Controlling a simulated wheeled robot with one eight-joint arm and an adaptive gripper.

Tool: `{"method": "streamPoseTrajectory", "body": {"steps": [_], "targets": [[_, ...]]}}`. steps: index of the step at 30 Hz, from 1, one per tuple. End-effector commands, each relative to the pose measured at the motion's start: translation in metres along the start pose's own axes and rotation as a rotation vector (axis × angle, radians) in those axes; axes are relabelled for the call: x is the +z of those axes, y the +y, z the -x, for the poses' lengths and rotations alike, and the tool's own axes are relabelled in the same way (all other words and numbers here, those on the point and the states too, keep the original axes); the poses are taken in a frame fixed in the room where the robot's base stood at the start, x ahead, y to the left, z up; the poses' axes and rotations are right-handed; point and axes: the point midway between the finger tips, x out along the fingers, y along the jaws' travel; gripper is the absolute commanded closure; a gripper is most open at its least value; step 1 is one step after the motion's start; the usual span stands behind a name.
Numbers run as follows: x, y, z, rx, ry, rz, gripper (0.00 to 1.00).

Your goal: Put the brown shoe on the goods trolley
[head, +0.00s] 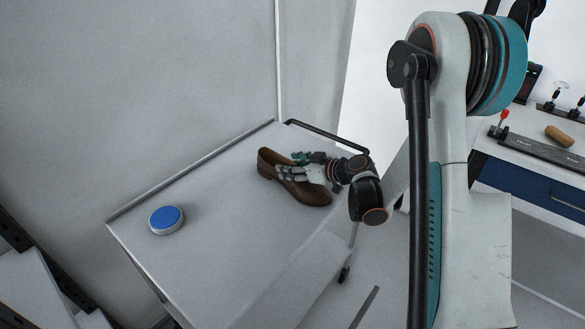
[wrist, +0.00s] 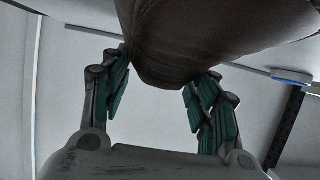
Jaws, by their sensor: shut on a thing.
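The brown shoe (head: 310,194) is over the far right part of the goods trolley (head: 220,220), a flat grey deck with a black handle at its far end. My gripper (head: 298,168) reaches in from the right and is shut on the shoe, its fingers across the shoe's middle. In the wrist view the shoe (wrist: 205,35) lies between the two teal-padded fingers of my gripper (wrist: 160,72). I cannot tell whether the sole touches the deck. Part of the shoe is hidden behind the fingers.
A round grey disc with a blue top (head: 166,219) sits on the deck's left part. A grey wall (head: 130,90) runs along the deck's far left edge. A workbench (head: 530,180) with tools stands at right. The deck between disc and shoe is clear.

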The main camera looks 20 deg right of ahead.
Motion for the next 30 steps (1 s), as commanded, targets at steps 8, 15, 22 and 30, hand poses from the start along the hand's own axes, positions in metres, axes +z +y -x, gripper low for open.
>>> {"method": "streamPoseTrajectory", "body": {"steps": [8,15,22,30], "targets": [[0.000,0.000,0.000,0.000,0.000,0.000,0.24],[0.000,0.000,0.000,0.000,0.000,0.000,0.24],[-0.002,0.001,0.006,0.001,0.000,-0.001,0.24],[-0.003,0.001,0.056,0.004,0.000,-0.002,0.24]]}}
